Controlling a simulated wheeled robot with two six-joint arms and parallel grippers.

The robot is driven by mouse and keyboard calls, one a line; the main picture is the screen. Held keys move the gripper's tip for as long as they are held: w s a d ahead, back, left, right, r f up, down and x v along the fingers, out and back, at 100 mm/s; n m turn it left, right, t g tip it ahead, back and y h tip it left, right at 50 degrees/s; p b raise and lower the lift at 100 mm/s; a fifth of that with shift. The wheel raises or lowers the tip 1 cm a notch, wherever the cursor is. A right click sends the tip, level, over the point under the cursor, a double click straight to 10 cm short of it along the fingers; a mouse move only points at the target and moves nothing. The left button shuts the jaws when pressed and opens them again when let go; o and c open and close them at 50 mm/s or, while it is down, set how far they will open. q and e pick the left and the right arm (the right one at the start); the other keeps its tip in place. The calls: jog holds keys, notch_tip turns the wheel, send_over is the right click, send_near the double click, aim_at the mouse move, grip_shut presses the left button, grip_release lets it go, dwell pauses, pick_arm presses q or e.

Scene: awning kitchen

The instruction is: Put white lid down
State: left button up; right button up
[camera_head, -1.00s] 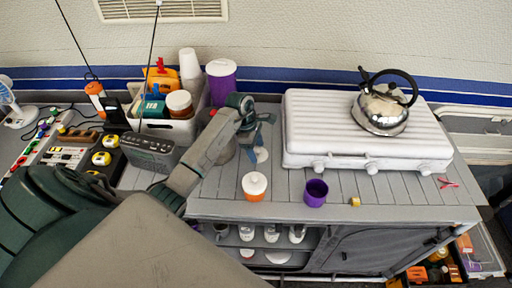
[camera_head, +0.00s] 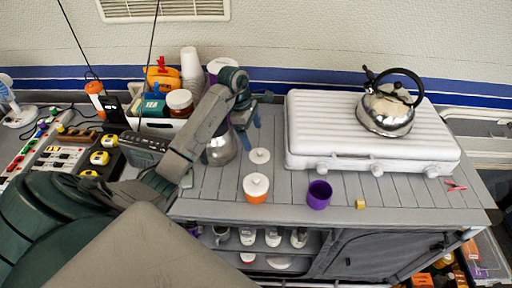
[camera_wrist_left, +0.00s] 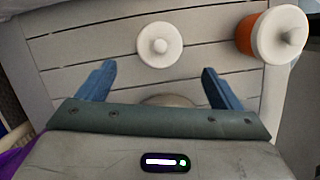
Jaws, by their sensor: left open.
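A small round white lid with a knob (camera_head: 260,156) lies flat on the grey slatted counter. It also shows in the left wrist view (camera_wrist_left: 160,45), just beyond the fingers and clear of them. My left gripper (camera_head: 250,133) is open and empty, above and just behind the lid in the head view. Its two blue fingers (camera_wrist_left: 159,70) stand wide apart in the left wrist view. An orange jar with its own white lid (camera_head: 256,187) stands in front of the loose lid. My right gripper is out of view.
A silver flask (camera_head: 222,149) stands left of the lid, partly behind my arm. A purple cup (camera_head: 319,195) and a small yellow piece (camera_head: 360,204) are near the front edge. A white stove (camera_head: 300,130) bears a kettle (camera_head: 385,110). Counter between lid and stove is clear.

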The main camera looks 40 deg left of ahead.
pick_arm(q)
jog(key=v, duration=0.4)
jog(key=shift+r, duration=0.1)
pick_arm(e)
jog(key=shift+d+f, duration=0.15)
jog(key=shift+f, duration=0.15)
pick_arm(q)
jog(key=shift+s, duration=0.1)
